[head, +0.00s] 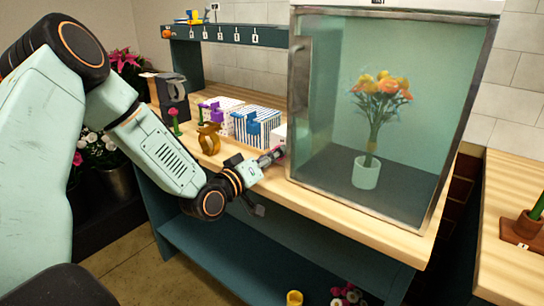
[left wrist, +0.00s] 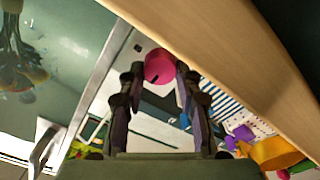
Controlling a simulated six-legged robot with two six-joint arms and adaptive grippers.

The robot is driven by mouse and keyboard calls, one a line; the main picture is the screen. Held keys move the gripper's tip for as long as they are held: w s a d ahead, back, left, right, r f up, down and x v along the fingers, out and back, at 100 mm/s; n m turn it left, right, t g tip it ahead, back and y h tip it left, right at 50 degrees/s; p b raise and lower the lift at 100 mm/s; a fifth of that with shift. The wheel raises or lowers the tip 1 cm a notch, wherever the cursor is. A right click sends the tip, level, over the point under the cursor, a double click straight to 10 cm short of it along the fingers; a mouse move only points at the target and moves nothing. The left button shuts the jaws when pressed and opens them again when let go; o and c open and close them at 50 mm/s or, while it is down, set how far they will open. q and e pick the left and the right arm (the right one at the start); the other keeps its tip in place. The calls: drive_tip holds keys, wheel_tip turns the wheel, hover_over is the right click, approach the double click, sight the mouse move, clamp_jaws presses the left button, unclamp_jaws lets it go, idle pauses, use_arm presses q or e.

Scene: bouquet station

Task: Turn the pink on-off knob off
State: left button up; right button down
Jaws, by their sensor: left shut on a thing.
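The pink knob (left wrist: 159,66) shows in the left wrist view as a round pink cap with a small dark mark near its lower edge. It sits on a pale panel beside the glass cabinet. My left gripper (left wrist: 160,80) has one dark finger on each side of the knob and is shut on it. In the head view my left gripper (head: 274,156) reaches to the left side of the cabinet (head: 365,205), low over the counter. There the knob is mostly hidden by the fingers. My right gripper is in neither view.
The cabinet holds a bouquet (head: 380,95) in a white vase (head: 366,172). Left of my gripper on the wooden counter stand a blue-striped box (head: 252,132) and a gold ribbon-like item (head: 208,138). A rail (head: 230,35) runs behind. Another wooden counter (head: 510,270) is at right.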

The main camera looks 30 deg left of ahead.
use_arm(q)
drive_tip(key=o, duration=0.9)
drive_tip(key=shift+r, duration=0.15)
wheel_tip(320, 180, up, 10)
drive_tip(key=shift+f, duration=0.1)
idle(0.3)
